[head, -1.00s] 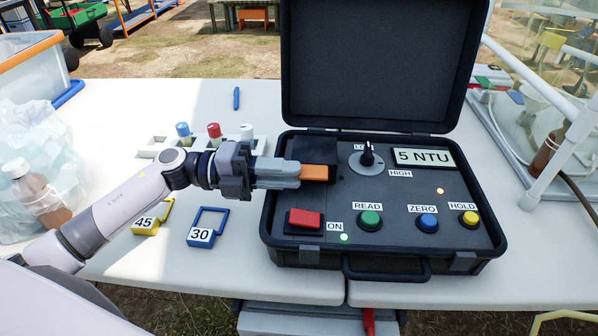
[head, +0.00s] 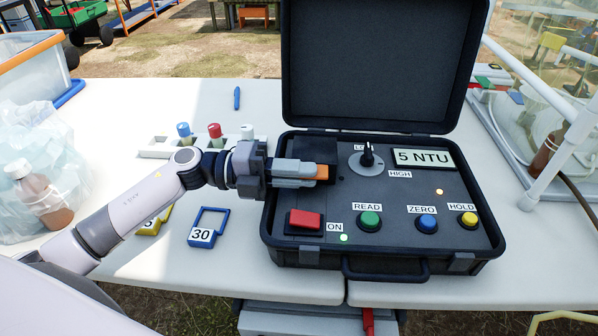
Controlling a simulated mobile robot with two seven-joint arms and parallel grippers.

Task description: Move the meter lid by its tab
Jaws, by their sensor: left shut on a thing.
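The meter is a black case (head: 385,268) standing open on the white table, its big case cover (head: 378,65) upright at the back. The meter lid's orange tab (head: 322,173) shows at the upper left of the panel, with a dark part (head: 332,172) at its right end. My left gripper (head: 308,172) comes in from the left and is shut on the orange tab, hiding most of it. The gripper also hides part of the panel beneath. My right gripper is not in view.
Left of the case are a rack (head: 155,148) with capped vials and a blue "30" tag (head: 202,237).

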